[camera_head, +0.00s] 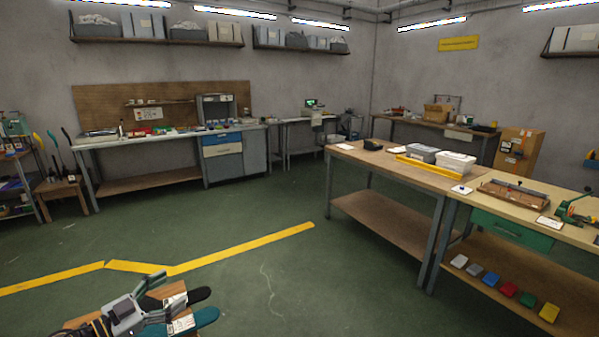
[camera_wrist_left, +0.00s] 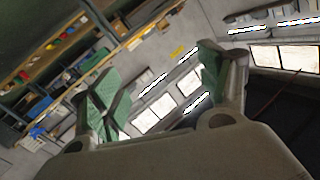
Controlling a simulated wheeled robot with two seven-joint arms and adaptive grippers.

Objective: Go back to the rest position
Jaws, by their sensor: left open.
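My left gripper (camera_head: 158,298) is low at the bottom left of the head view, with its fingers pointing right. In the left wrist view its two green-padded fingers (camera_wrist_left: 158,78) are spread wide with nothing between them. Behind and beside it in the head view lie a black flat form (camera_head: 200,295) and a teal flat form (camera_head: 205,317) with pale labels, over a wooden surface (camera_head: 165,289). The gripper hides part of them, and I cannot tell whether it touches them. My right gripper is in neither view.
A workbench (camera_head: 345,154) on the right holds grey and white bins (camera_head: 456,162), a wooden tray and a green tool. Several coloured blocks sit on its lower shelf. Another bench (camera_head: 150,140) stands along the back wall. The green floor (camera_head: 270,270) between is clear, with yellow lines.

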